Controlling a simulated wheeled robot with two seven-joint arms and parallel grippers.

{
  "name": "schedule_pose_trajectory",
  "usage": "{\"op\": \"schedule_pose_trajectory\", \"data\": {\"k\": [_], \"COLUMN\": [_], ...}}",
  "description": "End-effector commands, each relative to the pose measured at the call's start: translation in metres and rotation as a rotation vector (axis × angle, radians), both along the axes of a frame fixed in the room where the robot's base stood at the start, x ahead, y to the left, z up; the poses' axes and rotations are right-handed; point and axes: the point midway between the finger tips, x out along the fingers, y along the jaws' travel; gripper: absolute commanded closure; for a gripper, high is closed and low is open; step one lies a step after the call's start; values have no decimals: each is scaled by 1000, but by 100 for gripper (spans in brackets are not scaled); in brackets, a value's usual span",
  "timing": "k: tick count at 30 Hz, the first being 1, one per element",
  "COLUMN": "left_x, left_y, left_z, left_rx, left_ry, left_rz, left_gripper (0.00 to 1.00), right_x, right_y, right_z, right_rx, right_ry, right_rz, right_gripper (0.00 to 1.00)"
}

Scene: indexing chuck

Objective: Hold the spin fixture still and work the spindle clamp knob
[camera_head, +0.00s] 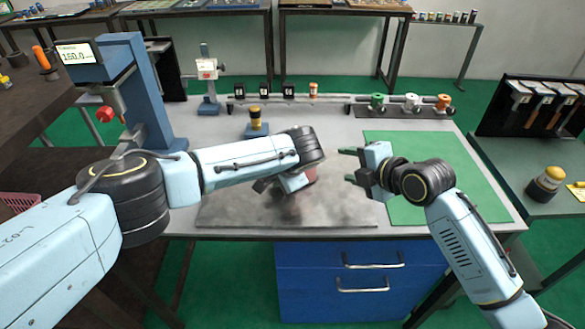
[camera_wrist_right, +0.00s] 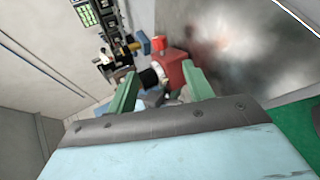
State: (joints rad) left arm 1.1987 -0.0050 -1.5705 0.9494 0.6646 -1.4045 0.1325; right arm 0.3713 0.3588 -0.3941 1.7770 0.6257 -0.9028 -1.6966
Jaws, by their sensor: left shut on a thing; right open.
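The spin fixture, a red body (camera_wrist_right: 172,68), shows between the green fingers of my right gripper (camera_wrist_right: 160,88) in the right wrist view. A black and white round part (camera_wrist_right: 150,77), which looks like the clamp knob, sits at its side. In the head view only a little red of the fixture (camera_head: 312,173) shows beside my left gripper (camera_head: 290,184), which is shut on it; the arm hides the rest. My right gripper (camera_head: 349,165) is open and empty, to the right of the fixture and apart from it, fingers pointing left.
The fixture is over a grey metal plate (camera_head: 235,208) on the workbench. A green mat (camera_head: 470,180) lies clear at the right. A blue column machine (camera_head: 128,85) stands at the left. A yellow-topped part (camera_head: 254,120) and a rail of small parts (camera_head: 330,98) are behind.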

Motion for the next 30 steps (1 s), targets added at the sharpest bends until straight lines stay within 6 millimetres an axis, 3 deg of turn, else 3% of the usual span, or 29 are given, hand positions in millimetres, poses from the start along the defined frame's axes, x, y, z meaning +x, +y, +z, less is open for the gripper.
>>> {"op": "schedule_pose_trajectory", "data": {"k": [8,21,30], "left_x": [1,1,1], "left_y": [-1,-1,-1], "left_z": [3,3,3], "left_rx": [-2,-2,-2], "left_ry": [-5,-5,-5], "left_rz": [-1,-1,-1], "left_gripper": [100,100,100], "right_x": [18,66,84], "right_y": [14,45,57], "right_z": [-12,-44,-56], "right_rx": [-5,-4,-7], "right_ry": [-1,-2,-2], "right_rz": [6,5,5], "right_gripper": [49,49,49]}}
